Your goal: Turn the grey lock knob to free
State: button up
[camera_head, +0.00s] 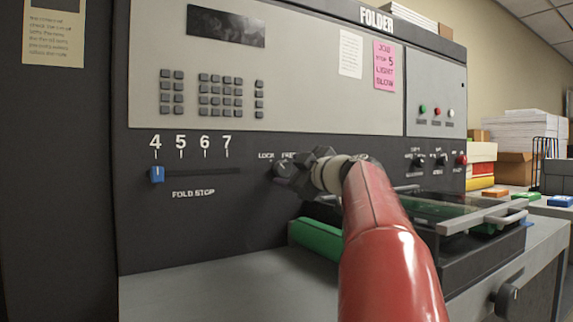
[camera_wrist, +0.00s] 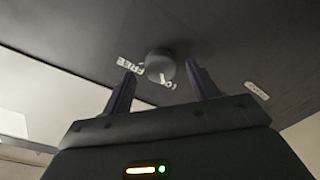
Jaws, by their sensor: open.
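The grey lock knob (camera_wrist: 160,63) is a round dark-grey knob on the dark panel in the wrist view, with FREE and LOCK labels beside it. Which label it is turned to cannot be made out. My gripper (camera_wrist: 161,70) is open, with one finger on each side of the knob. I see gaps there and no clear contact. In the head view my gripper (camera_head: 292,174) is at the folder's front panel, just below the LOCK and FREE labels, and it hides most of the knob.
The blue fold stop slider (camera_head: 157,174) is at 4, left of my gripper. Right of my arm are small black knobs (camera_head: 442,160) and a red button (camera_head: 461,160). A clear-lidded tray with a handle (camera_head: 483,222) juts out below. A green roller (camera_head: 313,239) lies under my gripper.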

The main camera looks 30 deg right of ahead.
jog(key=shift+w, duration=1.1)
jog(key=shift+c, duration=0.2)
jog(key=c, duration=0.9)
jog(key=shift+c, duration=0.2)
